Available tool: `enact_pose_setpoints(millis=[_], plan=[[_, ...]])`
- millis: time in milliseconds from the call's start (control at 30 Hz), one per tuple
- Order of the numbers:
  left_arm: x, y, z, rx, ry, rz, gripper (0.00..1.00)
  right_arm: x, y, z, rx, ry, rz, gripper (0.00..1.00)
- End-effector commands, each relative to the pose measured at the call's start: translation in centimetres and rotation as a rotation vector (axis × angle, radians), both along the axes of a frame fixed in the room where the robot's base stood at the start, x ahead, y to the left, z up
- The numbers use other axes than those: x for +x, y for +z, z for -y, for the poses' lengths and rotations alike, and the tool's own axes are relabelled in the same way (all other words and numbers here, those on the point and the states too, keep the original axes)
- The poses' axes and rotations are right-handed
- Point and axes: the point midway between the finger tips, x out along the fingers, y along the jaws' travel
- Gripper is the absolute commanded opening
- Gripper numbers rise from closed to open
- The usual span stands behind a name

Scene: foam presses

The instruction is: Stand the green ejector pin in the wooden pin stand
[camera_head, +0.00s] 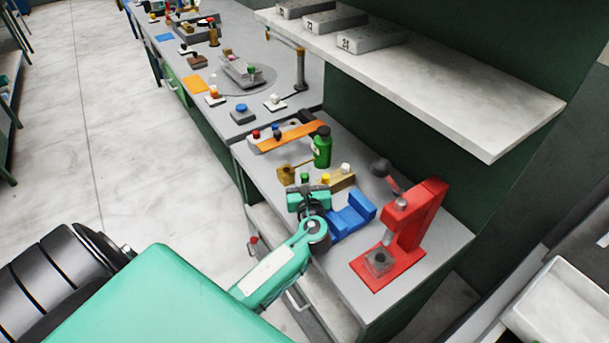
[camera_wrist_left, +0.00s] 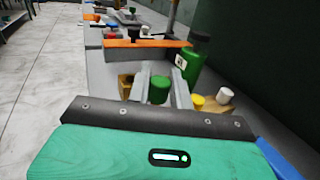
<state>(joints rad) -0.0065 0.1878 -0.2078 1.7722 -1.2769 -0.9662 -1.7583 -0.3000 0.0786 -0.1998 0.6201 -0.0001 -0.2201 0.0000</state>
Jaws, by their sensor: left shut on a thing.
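The green ejector pin (camera_wrist_left: 159,90) shows its round green head between the two fingers of my left gripper (camera_wrist_left: 161,84), which is shut on it. In the head view the pin's green head (camera_head: 304,177) sits at the tip of my left gripper (camera_head: 305,187). The pin's lower part is hidden. The wooden pin stand (camera_head: 338,184) is just right of the gripper, with a yellow-headed and a white-headed pin in it. In the left wrist view the stand (camera_wrist_left: 212,107) is partly hidden behind the gripper. My right gripper is not in view.
A green bottle (camera_head: 321,150) stands behind the pin stand. A blue block (camera_head: 352,214) and a red press (camera_head: 411,226) are to the right. A brass-coloured block (camera_head: 287,174) is close to the gripper's left. An orange strip (camera_head: 290,137) lies behind. A shelf (camera_head: 430,85) overhangs the back.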

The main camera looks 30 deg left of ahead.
Motion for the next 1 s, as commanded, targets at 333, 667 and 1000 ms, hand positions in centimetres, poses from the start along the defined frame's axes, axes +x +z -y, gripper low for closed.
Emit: enact_pose_setpoints(millis=[333,667,1000], plan=[[0.00,-0.01,0.01,0.000,0.000,0.000,0.00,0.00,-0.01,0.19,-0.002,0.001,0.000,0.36],[0.00,0.11,0.01,0.000,0.000,0.000,0.00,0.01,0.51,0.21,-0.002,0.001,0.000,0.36],[0.00,-0.02,0.01,0.000,0.000,0.000,0.00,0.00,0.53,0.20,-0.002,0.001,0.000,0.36]])
